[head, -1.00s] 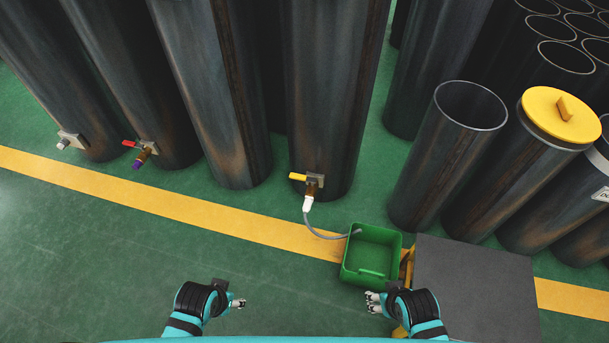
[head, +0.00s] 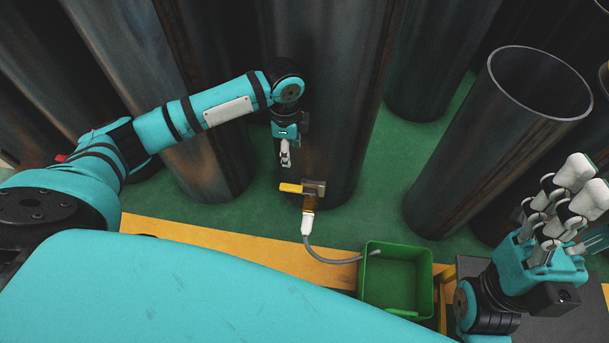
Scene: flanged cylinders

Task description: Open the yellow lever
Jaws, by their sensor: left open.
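The yellow lever (head: 291,188) sits on a small valve (head: 313,190) low on a tall dark cylinder (head: 325,90). Its handle points left, about level in the picture. A white fitting (head: 306,222) under the valve joins a grey hose. My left gripper (head: 286,160) is open and points down just above the lever, apart from it, with nothing seen between its fingers. My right gripper (head: 580,185) is raised at the right, far from the lever, with its white fingers pointing up. I cannot tell how far apart its fingers are.
The grey hose (head: 340,261) runs into a green bin (head: 397,284) on the floor. An open-topped cylinder (head: 500,150) stands at the right. More dark cylinders stand left and behind. A yellow floor stripe (head: 240,250) crosses in front.

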